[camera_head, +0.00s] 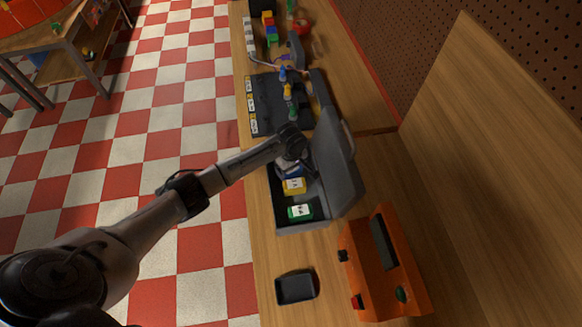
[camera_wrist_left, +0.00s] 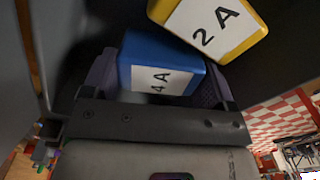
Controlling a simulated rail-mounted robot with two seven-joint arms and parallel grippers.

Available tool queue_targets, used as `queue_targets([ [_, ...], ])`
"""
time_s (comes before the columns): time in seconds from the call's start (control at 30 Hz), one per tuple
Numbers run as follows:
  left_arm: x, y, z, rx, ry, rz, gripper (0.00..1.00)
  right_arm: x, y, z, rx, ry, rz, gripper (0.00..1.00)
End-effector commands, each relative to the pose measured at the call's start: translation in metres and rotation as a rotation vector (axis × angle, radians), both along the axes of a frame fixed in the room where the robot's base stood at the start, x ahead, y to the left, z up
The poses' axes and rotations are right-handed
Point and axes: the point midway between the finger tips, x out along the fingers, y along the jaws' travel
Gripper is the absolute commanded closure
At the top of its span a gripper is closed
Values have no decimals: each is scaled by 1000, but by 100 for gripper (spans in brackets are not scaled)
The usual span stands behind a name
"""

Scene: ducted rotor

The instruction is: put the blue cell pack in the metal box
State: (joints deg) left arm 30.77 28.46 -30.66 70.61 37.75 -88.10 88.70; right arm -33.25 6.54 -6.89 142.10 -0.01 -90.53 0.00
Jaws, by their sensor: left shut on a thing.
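The grey metal box (camera_head: 303,228) stands open on the wooden bench, its lid (camera_head: 338,160) raised on the right side. My left gripper (camera_head: 291,168) reaches down into the box's upper part. It is shut on the blue cell pack (camera_wrist_left: 160,62), which shows a white "4 A" label between the fingers in the wrist view. In the head view, the blue pack (camera_head: 293,173) is mostly hidden under my gripper. A yellow pack (camera_head: 294,186) lies beside it in the box, labelled "2 A" in the wrist view (camera_wrist_left: 215,28). A green pack (camera_head: 300,212) lies lower in the box. My right gripper is out of view.
A dark mat (camera_head: 265,92) with several small items and yellow labels lies beyond the box. A small black tray (camera_head: 297,287) and an orange case (camera_head: 402,263) lie at the near end. Clear bench shows between box and tray.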

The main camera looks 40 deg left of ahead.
Motion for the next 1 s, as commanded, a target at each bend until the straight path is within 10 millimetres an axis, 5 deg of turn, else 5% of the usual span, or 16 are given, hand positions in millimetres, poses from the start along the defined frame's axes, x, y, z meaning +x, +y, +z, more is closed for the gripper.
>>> queue_targets([
  [0.13,0,0,-2,-1,-1,0,50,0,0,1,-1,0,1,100],
  [0.17,0,0,-3,-1,-1,-1,19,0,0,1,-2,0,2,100],
  [0.37,0,0,-3,0,0,0,0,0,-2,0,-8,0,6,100],
  [0.67,0,1,1,2,-2,0,0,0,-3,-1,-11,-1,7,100],
  [1.0,1,0,57,-1,-3,-1,0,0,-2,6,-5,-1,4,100],
])
